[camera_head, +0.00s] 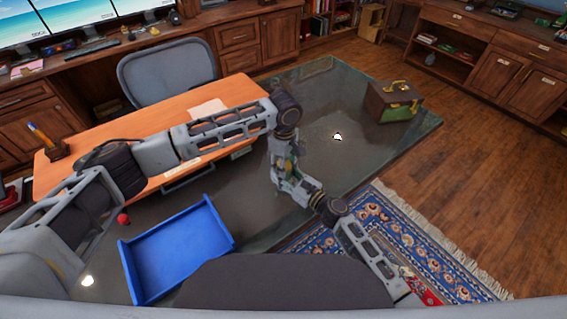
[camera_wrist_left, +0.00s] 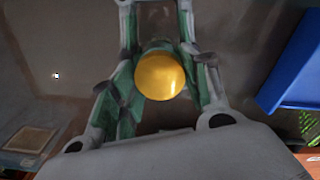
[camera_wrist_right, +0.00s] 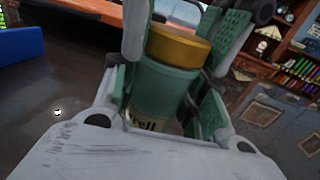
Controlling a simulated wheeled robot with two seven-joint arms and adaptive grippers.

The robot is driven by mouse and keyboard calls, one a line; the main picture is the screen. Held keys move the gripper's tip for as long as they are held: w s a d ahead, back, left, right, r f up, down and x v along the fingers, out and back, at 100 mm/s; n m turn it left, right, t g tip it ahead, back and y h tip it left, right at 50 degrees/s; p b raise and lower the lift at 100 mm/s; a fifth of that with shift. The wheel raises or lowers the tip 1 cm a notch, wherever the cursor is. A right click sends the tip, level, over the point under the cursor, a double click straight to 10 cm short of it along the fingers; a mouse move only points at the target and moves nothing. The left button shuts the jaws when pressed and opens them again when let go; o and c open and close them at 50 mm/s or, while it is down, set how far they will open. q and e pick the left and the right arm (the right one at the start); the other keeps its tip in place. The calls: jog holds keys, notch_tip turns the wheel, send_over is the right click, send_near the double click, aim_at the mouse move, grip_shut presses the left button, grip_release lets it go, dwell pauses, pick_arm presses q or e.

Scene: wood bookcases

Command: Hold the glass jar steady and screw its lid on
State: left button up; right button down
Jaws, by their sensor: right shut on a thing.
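The green glass jar (camera_wrist_right: 165,90) stands upright in the right wrist view, its label partly hidden. My right gripper (camera_head: 287,170) is shut on the jar's body, with a green pad on each side. The gold lid (camera_wrist_right: 180,45) sits on top of the jar; whether it is threaded cannot be told. In the left wrist view the lid (camera_wrist_left: 160,76) shows from above as a round disc. My left gripper (camera_head: 283,142) is above the jar, with its fingers spread on both sides of the lid. Contact with the lid is not clear. In the head view, the grippers mostly hide the jar.
A blue tray (camera_head: 190,207) and a small red ball (camera_head: 123,218) are on the left side of the dark table (camera_head: 350,165). A brown and green box (camera_head: 395,102) stands at the far right. The orange desk (camera_head: 90,147) lies behind my left arm. The table between grippers and box is mostly clear.

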pick_arm(q)
jog(key=c, duration=0.3)
jog(key=shift+c, duration=0.2)
